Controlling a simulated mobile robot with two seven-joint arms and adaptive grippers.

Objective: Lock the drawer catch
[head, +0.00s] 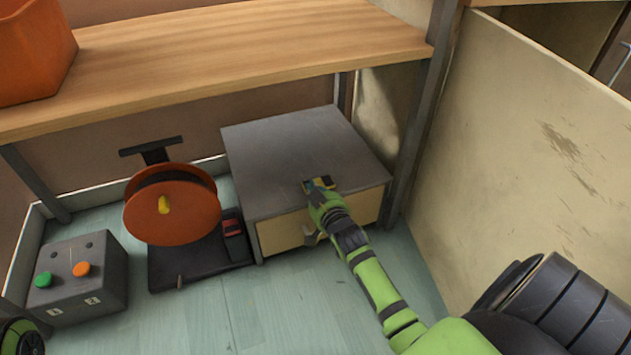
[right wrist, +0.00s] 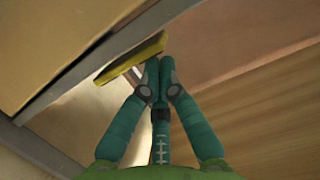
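A grey cabinet (head: 290,150) with a tan drawer front (head: 285,234) stands under the wooden bench. A yellow catch (head: 322,183) sits at the cabinet's top front edge, partly hidden by my right gripper (head: 315,190). In the right wrist view, the yellow catch (right wrist: 130,58) is a slanted bar just beyond my right gripper's fingertips (right wrist: 160,65). The fingertips are drawn together, with nothing visible between them. They are at the bar's right end; I cannot tell whether they touch it. The drawer front looks flush. My left gripper is not in view; only a bit of my arm shows at lower left.
An orange reel (head: 172,212) on a dark base stands left of the cabinet. A grey box (head: 80,278) with green and orange buttons is farther left. An orange bin (head: 35,50) sits on the wooden bench (head: 230,50). A pale panel (head: 530,150) bounds the right side.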

